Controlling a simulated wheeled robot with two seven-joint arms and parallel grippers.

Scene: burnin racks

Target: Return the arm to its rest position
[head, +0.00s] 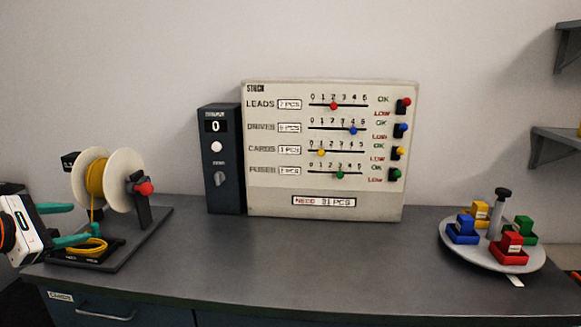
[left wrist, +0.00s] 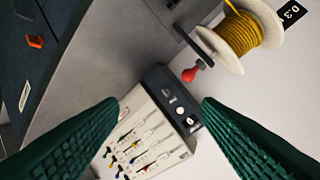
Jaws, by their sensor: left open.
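My left gripper (head: 70,224) is at the left edge in the head view, in front of the cable spool stand. Its green fingers are spread apart with nothing between them. In the left wrist view the two fingers (left wrist: 160,110) are wide apart, with the stock panel beyond them. My right gripper is not in view.
A spool of yellow cable (head: 95,180) with a red knob stands at the table's left. A dark counter box (head: 220,160) and the stock panel (head: 330,205) stand at the back. A round tray (head: 475,262) with coloured blocks is at the right. The table's middle (head: 300,250) is clear.

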